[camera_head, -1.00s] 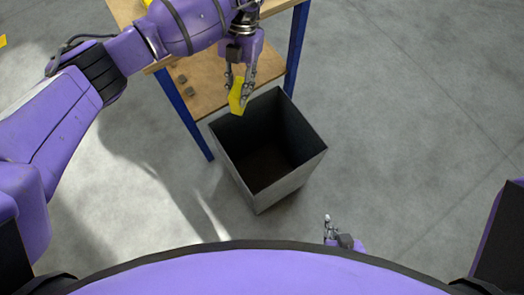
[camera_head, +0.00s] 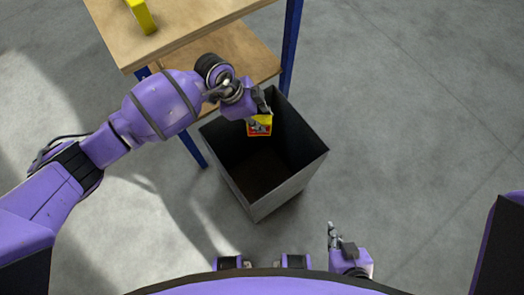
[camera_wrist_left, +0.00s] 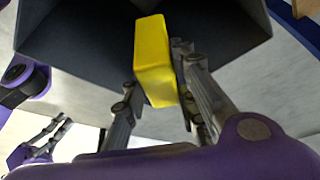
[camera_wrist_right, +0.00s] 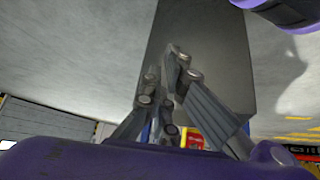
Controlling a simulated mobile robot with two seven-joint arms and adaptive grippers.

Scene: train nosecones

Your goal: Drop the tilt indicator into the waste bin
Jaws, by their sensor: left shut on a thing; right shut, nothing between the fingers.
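The tilt indicator (camera_head: 260,126) is a small yellow box with a red and white face. My left gripper (camera_head: 258,113) is shut on it and holds it over the back part of the waste bin's opening in the head view. In the left wrist view the yellow tilt indicator (camera_wrist_left: 154,60) sits between the fingers (camera_wrist_left: 155,100), with the dark bin behind it. The waste bin (camera_head: 285,190) is a dark grey, open-topped square box on the floor. My right gripper (camera_head: 332,235) is shut and empty, apart from the bin; its fingers (camera_wrist_right: 165,95) also show in the right wrist view.
A wooden table with blue legs (camera_head: 291,45) and a lower shelf (camera_head: 235,50) stands behind the bin. Another yellow object (camera_head: 142,16) is on its top. The grey floor (camera_head: 420,120) to the right of the bin is clear.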

